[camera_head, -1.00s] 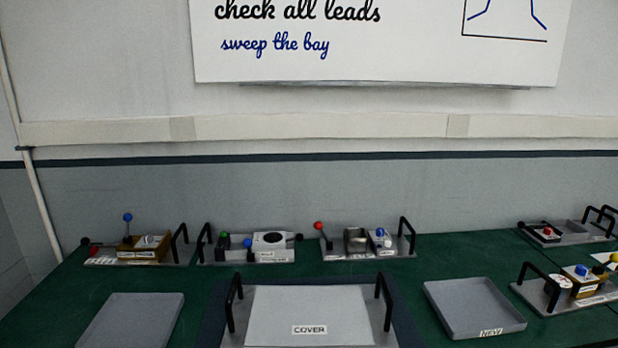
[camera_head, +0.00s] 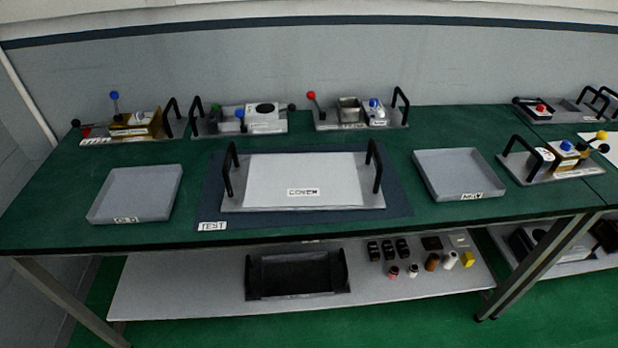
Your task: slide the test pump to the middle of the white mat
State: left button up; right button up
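No grippers are in view. No unit carries a readable pump label, so I cannot tell which one is the test pump. A grey unit with black handles, a blue knob and a yellow-knobbed lever (camera_head: 552,163) stands at the right of the green table. A white flat sheet (camera_head: 601,143), perhaps the white mat, shows just behind it, cut off by the right edge. Another grey unit with a red button (camera_head: 550,112) stands at the far right back.
A COVER plate with two black handles (camera_head: 305,180) lies on a dark mat labelled TEST (camera_head: 395,210). Empty grey trays labelled OLD (camera_head: 137,190) and NEW (camera_head: 458,172) flank it. Several lever units stand along the back. A lower shelf (camera_head: 190,285) holds a black tray and small parts.

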aim_at(550, 164)
jog(key=z, duration=1.55)
jog(key=i+l, duration=0.3)
jog(key=l, duration=0.15)
jog(key=i+l, duration=0.25)
jog(key=l, duration=0.2)
